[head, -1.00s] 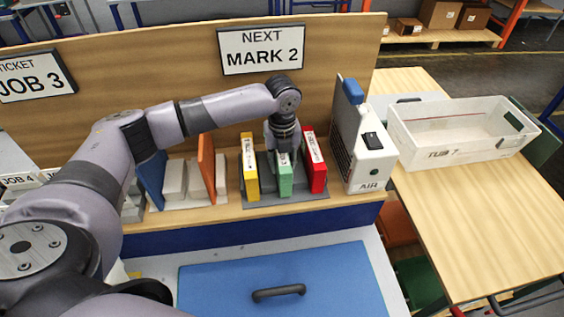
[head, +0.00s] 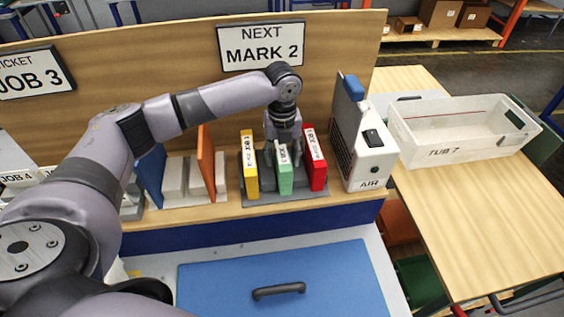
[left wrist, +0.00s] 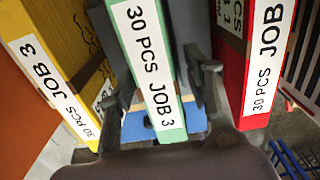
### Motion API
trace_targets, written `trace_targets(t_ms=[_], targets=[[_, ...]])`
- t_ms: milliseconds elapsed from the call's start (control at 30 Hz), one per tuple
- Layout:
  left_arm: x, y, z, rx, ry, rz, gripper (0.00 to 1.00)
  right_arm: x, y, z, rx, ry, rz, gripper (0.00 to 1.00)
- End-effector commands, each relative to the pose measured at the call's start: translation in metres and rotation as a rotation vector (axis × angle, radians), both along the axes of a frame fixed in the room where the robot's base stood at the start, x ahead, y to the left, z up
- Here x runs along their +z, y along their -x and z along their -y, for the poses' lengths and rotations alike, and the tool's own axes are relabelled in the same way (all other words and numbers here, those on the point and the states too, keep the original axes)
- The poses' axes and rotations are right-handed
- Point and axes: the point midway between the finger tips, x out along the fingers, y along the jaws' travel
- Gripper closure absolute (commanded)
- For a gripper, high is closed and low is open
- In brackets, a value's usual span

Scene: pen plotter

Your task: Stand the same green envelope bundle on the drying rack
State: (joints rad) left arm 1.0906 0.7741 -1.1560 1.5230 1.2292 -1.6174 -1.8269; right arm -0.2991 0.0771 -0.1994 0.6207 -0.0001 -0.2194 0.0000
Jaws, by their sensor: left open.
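The green envelope bundle (head: 285,179) stands upright in the grey drying rack (head: 290,197), between a yellow bundle (head: 250,170) and a red bundle (head: 317,170). Its label reads "30 PCS JOB 3" in the left wrist view (left wrist: 150,70). My left gripper (head: 283,148) is open just above the green bundle. In the left wrist view its fingers (left wrist: 168,92) are on either side of the green bundle, apart from it as far as I can tell. My right gripper is not in view.
A white AIR unit (head: 373,165) stands right of the rack. An orange board (head: 206,165) and a blue board (head: 152,177) stand to the left. A sign (head: 261,45) reads "NEXT MARK 2". A white tub (head: 460,135) sits on the right table. The blue lid (head: 230,275) in front is clear.

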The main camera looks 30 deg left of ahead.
Motion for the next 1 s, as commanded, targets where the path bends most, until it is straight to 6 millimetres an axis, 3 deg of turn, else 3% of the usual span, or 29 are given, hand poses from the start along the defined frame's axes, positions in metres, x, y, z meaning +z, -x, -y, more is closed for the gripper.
trace_targets(t_ms=[300,433,633,1000], targets=[[0.066,-0.001,0.0,0.0,0.001,0.005,0.54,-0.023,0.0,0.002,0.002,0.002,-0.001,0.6],[0.086,-0.001,0.0,0.0,0.0,0.003,0.54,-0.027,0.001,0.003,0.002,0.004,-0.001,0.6],[0.098,0.0,0.0,0.001,0.001,-0.001,0.54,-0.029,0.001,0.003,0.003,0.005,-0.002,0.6],[0.098,0.0,0.0,0.001,0.001,-0.001,0.54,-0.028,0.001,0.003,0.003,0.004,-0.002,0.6]])
